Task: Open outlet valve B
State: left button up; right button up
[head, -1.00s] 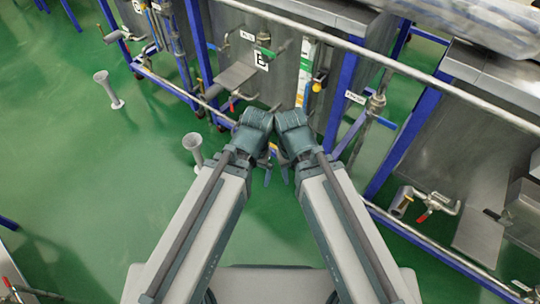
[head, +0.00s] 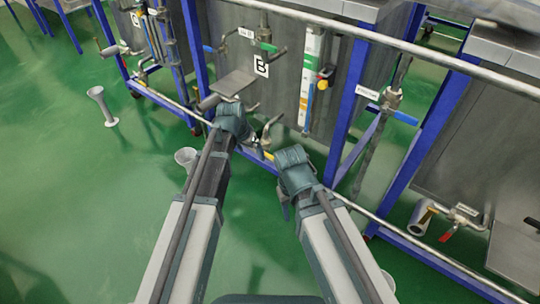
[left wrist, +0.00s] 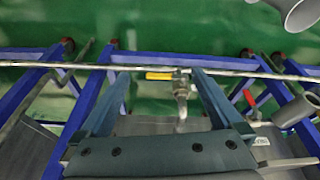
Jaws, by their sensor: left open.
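The steel tank marked with a B label (head: 261,65) stands ahead of my left arm. A valve with a yellow lever (head: 268,155) sits low at its front; it also shows in the left wrist view as a yellow lever (left wrist: 160,76) beside a steel valve body (left wrist: 181,92). I cannot read a tag naming this valve. My left gripper (head: 243,140) is just left of it; in the left wrist view its open fingers (left wrist: 158,74) stand either side of the lever, with no visible contact. My right gripper (head: 286,206) hangs lower right, its fingers mostly hidden.
A blue frame and a long rail (head: 345,33) run across the tank fronts. A red-handled valve (left wrist: 250,98) is beside the left gripper in the wrist view. A blue-handled valve (head: 392,102) is at right. A pale funnel-shaped stand (head: 103,106) is on the open green floor at left.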

pick_arm(q)
jog(key=w+d+m+t+h, duration=0.1)
jog(key=w+d, duration=0.2)
jog(key=w, duration=0.2)
jog(key=shift+w+d+r+m, duration=0.25)
jog(key=shift+w+r+m, duration=0.05)
jog(key=shift+w+m, duration=0.1)
jog(key=shift+f, duration=0.1)
jog(key=b, duration=1.3)
send_near(271, 157)
jog(key=x, duration=0.8)
jog(key=shift+w, duration=0.4)
grip_shut()
